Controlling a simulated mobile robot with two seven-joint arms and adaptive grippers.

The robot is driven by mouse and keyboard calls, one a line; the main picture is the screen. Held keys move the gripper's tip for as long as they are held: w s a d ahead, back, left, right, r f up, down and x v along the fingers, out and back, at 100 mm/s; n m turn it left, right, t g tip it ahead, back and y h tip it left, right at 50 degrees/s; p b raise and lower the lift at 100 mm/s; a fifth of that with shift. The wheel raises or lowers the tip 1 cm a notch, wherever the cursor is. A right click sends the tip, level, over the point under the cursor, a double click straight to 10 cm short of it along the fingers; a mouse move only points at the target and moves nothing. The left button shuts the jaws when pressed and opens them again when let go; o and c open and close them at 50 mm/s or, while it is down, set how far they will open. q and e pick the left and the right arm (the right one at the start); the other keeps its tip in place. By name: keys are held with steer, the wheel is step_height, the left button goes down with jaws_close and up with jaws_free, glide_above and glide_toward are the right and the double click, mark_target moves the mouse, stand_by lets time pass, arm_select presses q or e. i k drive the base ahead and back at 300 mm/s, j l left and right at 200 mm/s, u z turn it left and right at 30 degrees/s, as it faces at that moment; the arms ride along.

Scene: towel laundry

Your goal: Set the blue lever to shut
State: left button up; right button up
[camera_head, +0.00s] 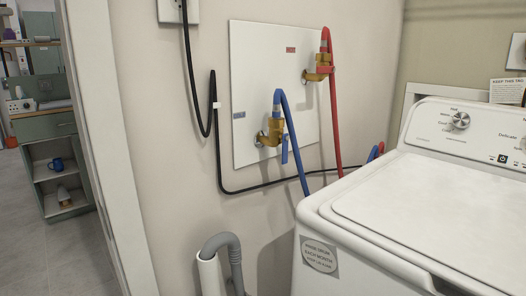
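The blue lever (284,150) is on the lower brass valve (272,133), mounted on a white wall panel (255,80). The lever points roughly straight down, just right of the valve body. A blue hose (293,135) rises from the top of this valve, bends over and runs down behind the washer, passing close to the lever's right side. A small blue label (239,115) is on the panel left of the valve. Neither of my grippers is in view.
A second brass valve (320,68) with a red hose (334,110) sits higher and to the right. A white washing machine (430,200) stands at right. A black cord (188,70) and grey drain hose (236,262) hang near the wall. A doorway opens at left.

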mark_target(285, 137)
steer(key=k, duration=0.5)
steer(key=k+j+z, duration=0.1)
steer(key=j+z, duration=0.35)
steer(key=k+j+z, duration=0.15)
steer(key=z, duration=0.25)
steer(key=k+j+z, duration=0.2)
steer(key=z, duration=0.25)
steer(key=j, duration=0.1)
